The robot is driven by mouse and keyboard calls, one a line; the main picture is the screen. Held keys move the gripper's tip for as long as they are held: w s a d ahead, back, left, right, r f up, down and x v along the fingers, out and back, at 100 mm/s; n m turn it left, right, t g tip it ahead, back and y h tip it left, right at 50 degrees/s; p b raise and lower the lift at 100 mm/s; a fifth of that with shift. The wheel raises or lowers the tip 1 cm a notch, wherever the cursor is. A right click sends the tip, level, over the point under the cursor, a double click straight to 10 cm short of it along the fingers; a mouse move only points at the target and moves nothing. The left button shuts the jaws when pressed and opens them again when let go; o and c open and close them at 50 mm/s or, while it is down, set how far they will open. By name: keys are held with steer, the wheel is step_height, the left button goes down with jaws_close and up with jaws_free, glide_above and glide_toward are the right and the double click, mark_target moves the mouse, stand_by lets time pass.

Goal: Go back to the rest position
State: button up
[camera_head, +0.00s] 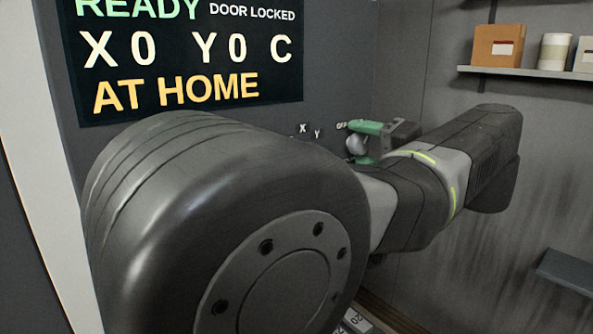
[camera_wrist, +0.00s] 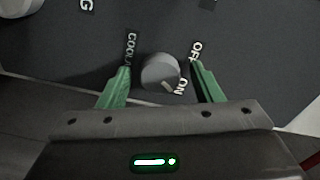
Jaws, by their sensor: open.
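My gripper (camera_wrist: 160,82) is open, with one green finger on each side of a round grey knob (camera_wrist: 160,70) in the wrist view. I cannot tell whether the fingers touch it. The knob's pale mark points towards the label ON. The label OFF is above ON, and a label starting "COOL" is left of the knob. In the head view my gripper (camera_head: 366,136) is near the dark back wall, at the end of my arm, beside small labels X, Y and OFF. My arm hides much of the panel there.
A dark display (camera_head: 190,55) reads READY, DOOR LOCKED, X0 Y0 C and AT HOME. A shelf (camera_head: 530,74) at upper right bears a brown box (camera_head: 497,46) and a pale cup (camera_head: 555,51). A grey ledge (camera_head: 567,270) juts out at lower right. Another knob (camera_wrist: 18,6) shows at the wrist view's top left.

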steer(key=b+v, duration=0.3)
steer(key=v, duration=1.1)
steer(key=p+x, duration=0.3)
steer(key=x, duration=1)
steer(key=shift+w+a+r, duration=0.1)
steer(key=shift+w+a, duration=0.15)
steer(key=shift+w+a+f+n+b, duration=0.1)
steer(key=shift+w+f+n+b, duration=0.15)
steer(key=shift+n+b, duration=0.15)
steer(key=n+b, duration=0.1)
steer(key=n, duration=0.1)
steer(key=shift+s+n+b, duration=0.15)
steer(key=shift+n+b, duration=0.15)
steer(key=shift+n, duration=0.1)
steer(key=n+b, duration=0.1)
steer(key=n, duration=0.2)
steer(key=shift+r+n, duration=0.15)
steer(key=shift+n, duration=0.15)
steer(key=n, duration=0.3)
steer(key=shift+b, duration=0.4)
steer(key=shift+r+n, duration=0.1)
steer(key=shift+n, duration=1.7)
